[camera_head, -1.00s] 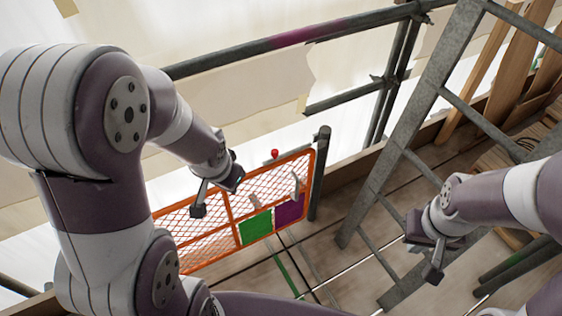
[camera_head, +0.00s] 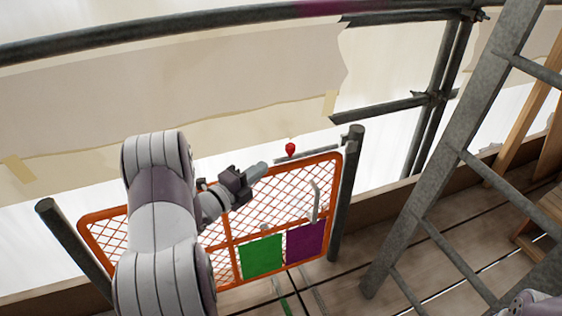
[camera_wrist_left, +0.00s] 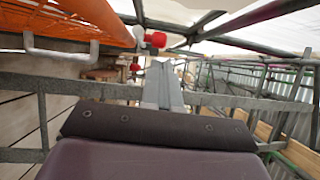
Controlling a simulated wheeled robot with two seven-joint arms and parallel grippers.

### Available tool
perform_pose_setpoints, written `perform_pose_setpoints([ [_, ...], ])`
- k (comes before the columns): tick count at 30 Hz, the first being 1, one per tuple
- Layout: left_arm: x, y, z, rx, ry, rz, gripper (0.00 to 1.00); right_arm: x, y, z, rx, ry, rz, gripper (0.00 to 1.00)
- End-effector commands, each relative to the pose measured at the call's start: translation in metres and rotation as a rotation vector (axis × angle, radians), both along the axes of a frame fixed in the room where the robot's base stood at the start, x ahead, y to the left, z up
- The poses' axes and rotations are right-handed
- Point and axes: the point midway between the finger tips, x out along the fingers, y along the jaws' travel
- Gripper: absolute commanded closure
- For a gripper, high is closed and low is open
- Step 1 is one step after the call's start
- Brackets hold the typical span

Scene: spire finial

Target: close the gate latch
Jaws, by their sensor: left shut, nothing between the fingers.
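The orange mesh gate (camera_head: 232,238) stands between two dark posts. On its top rail near the right-hand post (camera_head: 347,195) is the latch, a grey bar with a red knob (camera_head: 290,149). A small gap seems to lie between the bar and the post, but I cannot tell surely. My left gripper (camera_head: 262,169) is shut and empty, pointing right toward the knob, just left of it and apart in the head view. In the left wrist view the red knob (camera_wrist_left: 155,39) sits just above the closed fingertips (camera_wrist_left: 160,70). My right gripper is out of view.
Green (camera_head: 262,257) and purple (camera_head: 305,242) panels and a grey handle (camera_head: 315,202) are on the gate. A grey ladder (camera_head: 450,150) leans at the right. Scaffold rails (camera_head: 180,38) run behind. Plank floor lies in front.

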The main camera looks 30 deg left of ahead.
Motion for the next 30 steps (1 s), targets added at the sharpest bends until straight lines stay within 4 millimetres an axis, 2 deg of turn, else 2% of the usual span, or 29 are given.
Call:
perform_pose_setpoints([
  [6, 0.045, -0.012, -0.004, -0.001, 0.000, -0.002, 1.00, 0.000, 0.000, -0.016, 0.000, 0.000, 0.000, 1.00],
  [12, 0.071, -0.018, -0.002, -0.002, 0.001, -0.001, 1.00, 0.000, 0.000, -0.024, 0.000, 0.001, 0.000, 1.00],
  [17, 0.078, -0.019, -0.001, -0.002, 0.001, 0.002, 1.00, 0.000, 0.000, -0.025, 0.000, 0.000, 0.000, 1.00],
  [26, 0.078, -0.019, 0.000, -0.003, 0.002, 0.002, 1.00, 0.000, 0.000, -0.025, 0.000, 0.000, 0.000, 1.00],
  [30, 0.093, -0.032, -0.003, -0.002, 0.000, -0.002, 1.00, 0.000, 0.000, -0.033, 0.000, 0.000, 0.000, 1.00],
])
